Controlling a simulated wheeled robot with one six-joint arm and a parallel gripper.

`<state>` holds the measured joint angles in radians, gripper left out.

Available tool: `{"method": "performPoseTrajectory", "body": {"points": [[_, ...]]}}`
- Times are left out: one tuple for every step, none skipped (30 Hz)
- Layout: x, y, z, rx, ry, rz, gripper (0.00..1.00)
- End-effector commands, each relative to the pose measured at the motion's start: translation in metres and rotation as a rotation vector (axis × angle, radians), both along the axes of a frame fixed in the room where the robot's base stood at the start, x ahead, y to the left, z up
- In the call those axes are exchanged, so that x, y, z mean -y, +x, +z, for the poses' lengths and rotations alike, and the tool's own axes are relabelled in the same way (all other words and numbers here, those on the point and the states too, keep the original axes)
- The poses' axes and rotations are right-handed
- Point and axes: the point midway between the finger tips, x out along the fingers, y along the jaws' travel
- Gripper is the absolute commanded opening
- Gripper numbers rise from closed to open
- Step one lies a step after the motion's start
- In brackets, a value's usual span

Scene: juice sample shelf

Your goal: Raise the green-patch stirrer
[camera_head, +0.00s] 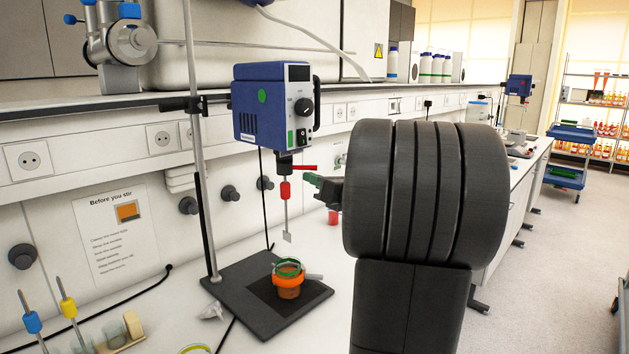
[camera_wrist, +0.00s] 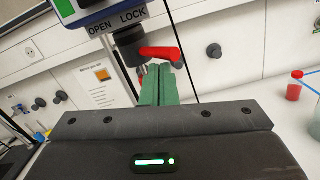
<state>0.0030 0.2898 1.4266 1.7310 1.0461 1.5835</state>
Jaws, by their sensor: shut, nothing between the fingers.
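The blue stirrer (camera_head: 272,112) with a round green patch on its side is clamped to a tall stand rod (camera_head: 197,130). A red lever (camera_head: 303,168) sticks out to the right under it. In the wrist view the lever (camera_wrist: 160,53) sits below an OPEN LOCK label (camera_wrist: 117,21). A shaft with a red sleeve (camera_head: 285,190) and a flat paddle (camera_head: 287,237) hangs above an orange-ringed beaker (camera_head: 289,285). My gripper (camera_head: 312,182) is shut and empty, just right of and below the lever. Its green fingers (camera_wrist: 159,73) overlap the lever's underside in view; contact cannot be told.
The dark stand base (camera_head: 243,295) holds the beaker. Stirring rods with blue and yellow sleeves (camera_head: 68,306) stand at lower left. A notice (camera_head: 116,235) hangs on the wall. A red-capped bottle (camera_wrist: 294,86) stands right of my gripper. My arm hides the bench's middle.

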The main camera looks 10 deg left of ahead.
Motion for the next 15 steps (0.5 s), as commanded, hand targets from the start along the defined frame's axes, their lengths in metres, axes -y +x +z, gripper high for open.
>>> {"method": "performPoseTrajectory", "body": {"points": [[0.000, 0.000, 0.006, 0.000, 0.000, 0.000, 0.00], [0.000, 0.000, 0.009, 0.001, -0.001, 0.000, 0.00], [0.000, 0.000, 0.013, 0.001, -0.001, 0.000, 0.00], [0.000, 0.000, 0.017, 0.001, 0.000, 0.000, 0.00], [0.000, 0.000, 0.020, 0.001, 0.000, 0.000, 0.00], [0.000, 0.000, 0.025, 0.003, 0.001, -0.001, 0.00], [0.000, 0.000, 0.027, 0.003, 0.001, -0.001, 0.00], [0.000, 0.000, 0.030, 0.003, 0.001, -0.001, 0.00], [0.000, 0.000, 0.031, 0.003, 0.001, -0.001, 0.00], [0.000, 0.000, 0.032, 0.003, 0.001, -0.001, 0.00], [0.000, 0.000, 0.032, 0.003, 0.001, -0.001, 0.00], [0.000, 0.000, 0.032, 0.004, 0.002, -0.001, 0.00], [0.000, 0.000, 0.031, 0.004, 0.002, -0.001, 0.00], [0.000, 0.000, 0.031, 0.004, 0.003, -0.001, 0.00], [0.000, 0.000, 0.032, 0.006, 0.004, -0.001, 0.00]]}}
